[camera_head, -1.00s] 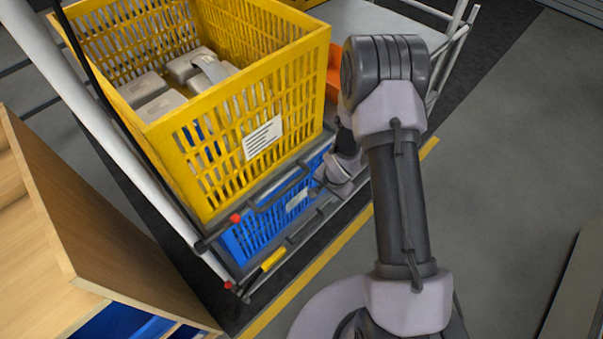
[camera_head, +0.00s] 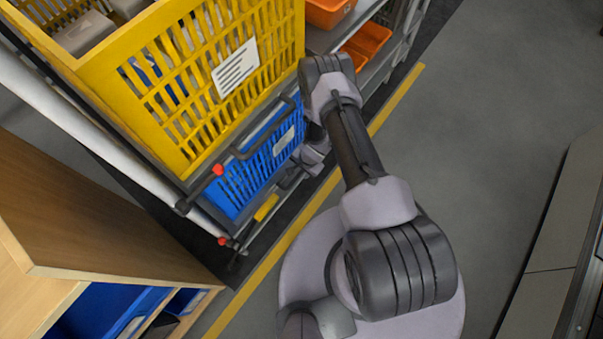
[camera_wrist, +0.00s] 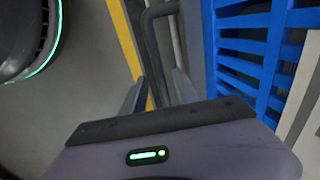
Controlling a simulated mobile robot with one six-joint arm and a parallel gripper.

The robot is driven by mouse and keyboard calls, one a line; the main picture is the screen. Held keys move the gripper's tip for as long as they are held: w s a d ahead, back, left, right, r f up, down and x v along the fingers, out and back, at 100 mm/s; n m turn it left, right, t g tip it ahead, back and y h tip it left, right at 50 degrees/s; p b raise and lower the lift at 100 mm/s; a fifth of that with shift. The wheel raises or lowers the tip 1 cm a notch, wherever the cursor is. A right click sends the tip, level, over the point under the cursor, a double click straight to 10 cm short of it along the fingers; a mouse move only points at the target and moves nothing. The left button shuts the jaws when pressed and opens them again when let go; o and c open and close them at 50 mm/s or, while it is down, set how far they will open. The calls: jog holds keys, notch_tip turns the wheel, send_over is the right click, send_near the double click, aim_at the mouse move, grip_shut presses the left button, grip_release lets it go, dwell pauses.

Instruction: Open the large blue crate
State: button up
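The large blue crate (camera_head: 232,190) sits on the lower level, under the yellow crate, with its slatted front and a white label showing. A dark grey bar handle runs along its front. In the wrist view, the blue slats (camera_wrist: 236,45) fill the right side and the dark handle (camera_wrist: 150,45) runs down between my fingers. My gripper (camera_wrist: 158,95) has its two fingers apart, one on each side of the handle. Contact with the handle cannot be made out. In the head view, my gripper (camera_head: 300,168) is at the right part of the crate's front, partly hidden by my arm.
The large yellow crate (camera_head: 165,110) stands directly above, holding grey items. A wooden cabinet (camera_head: 90,220) with blue bins is at lower left. Orange bins (camera_head: 368,40) sit on the rack behind. The floor right of the yellow line (camera_head: 400,100) is open.

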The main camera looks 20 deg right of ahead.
jog(key=shift+f, duration=0.45)
jog(key=shift+w, duration=0.1)
grip_shut()
dwell(1.0)
